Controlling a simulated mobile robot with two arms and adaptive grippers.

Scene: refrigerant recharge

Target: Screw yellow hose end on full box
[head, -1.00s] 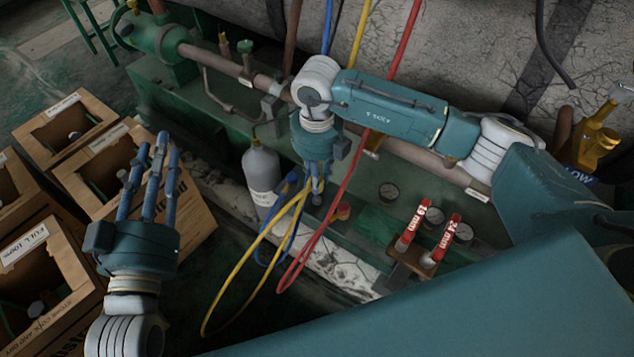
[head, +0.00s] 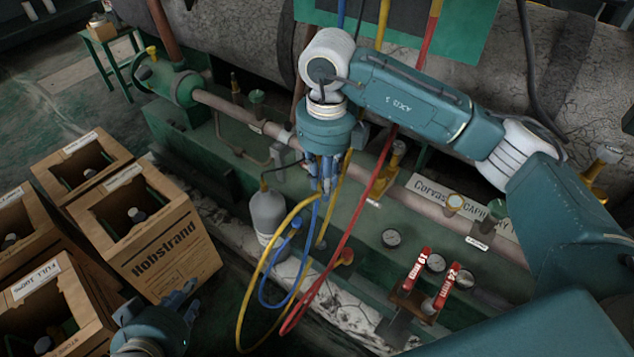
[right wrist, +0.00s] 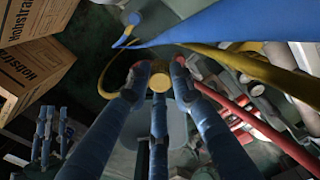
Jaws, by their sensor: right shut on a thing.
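My right gripper (head: 327,188) is above the green machine bed, beside the grey cylinder, fingers pointing down. It is shut on the yellow hose end (right wrist: 160,82), which shows between its fingertips in the right wrist view. The yellow hose (head: 248,290) hangs in a loop below it. The full box (head: 36,278), a wooden crate with a "FULL" label, stands at the lower left with a dark bottle top inside. My left gripper (head: 172,308) is low beside the crates, apart from them. It is empty with fingers spread, also seen in the right wrist view (right wrist: 50,130).
Other wooden crates (head: 165,250) with bottles stand at the left. A grey cylinder (head: 267,213) stands at the bed's edge. Blue hose (head: 270,285) and red hose (head: 345,225) loops hang close to the yellow one. Red-handled valves (head: 432,285) are at the right.

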